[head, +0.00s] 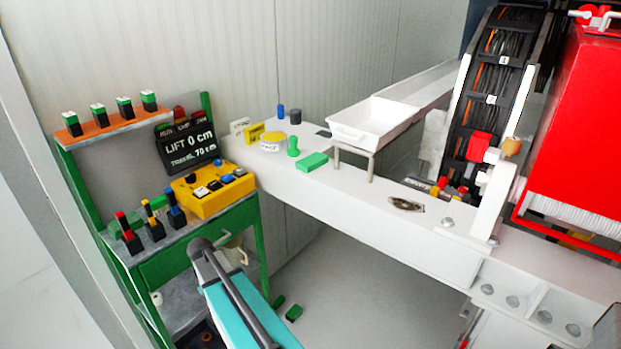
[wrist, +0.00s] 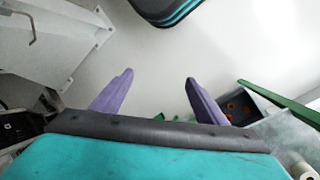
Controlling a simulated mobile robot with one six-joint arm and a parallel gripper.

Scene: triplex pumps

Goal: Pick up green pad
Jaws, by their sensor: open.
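A flat green pad (head: 313,162) lies on the white ledge in the head view, just left of a raised white tray. Two more small green pieces lie on the floor, one (head: 294,313) beside my teal arm link and one (head: 278,301) by the bench leg. My gripper (wrist: 159,77) shows in the wrist view as two purple fingers spread wide, with nothing between their tips. Small green pieces (wrist: 158,116) show low between the fingers, partly hidden by the dark bar. I cannot make out my fingers in the head view.
On the ledge near the pad are a green knobbed piece (head: 293,146), a yellow-white round tub (head: 273,142) and the white tray (head: 375,120). A green bench (head: 205,230) with a yellow button box (head: 213,192) stands left. Red machinery (head: 580,130) fills the right.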

